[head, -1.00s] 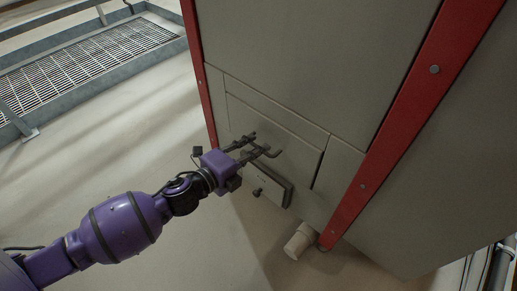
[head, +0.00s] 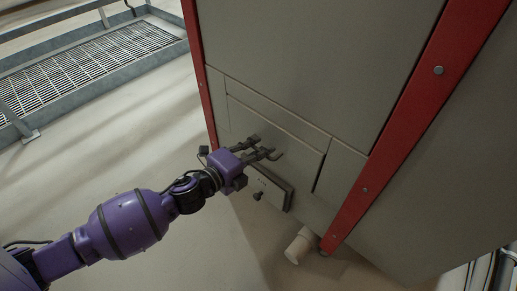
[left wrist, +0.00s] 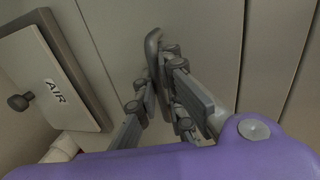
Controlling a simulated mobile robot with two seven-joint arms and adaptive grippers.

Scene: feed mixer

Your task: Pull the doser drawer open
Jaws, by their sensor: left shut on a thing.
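The fingers hide part of the handle. My right gripper is in neither view.
A small panel marked AIR (left wrist: 58,85) with a dark knob (left wrist: 20,102) sits just below the drawer front. A red corner post (head: 385,150) stands to the right. A pale pipe stub (head: 298,245) is near the floor. Open floor lies left, with a metal grating (head: 85,65) beyond.

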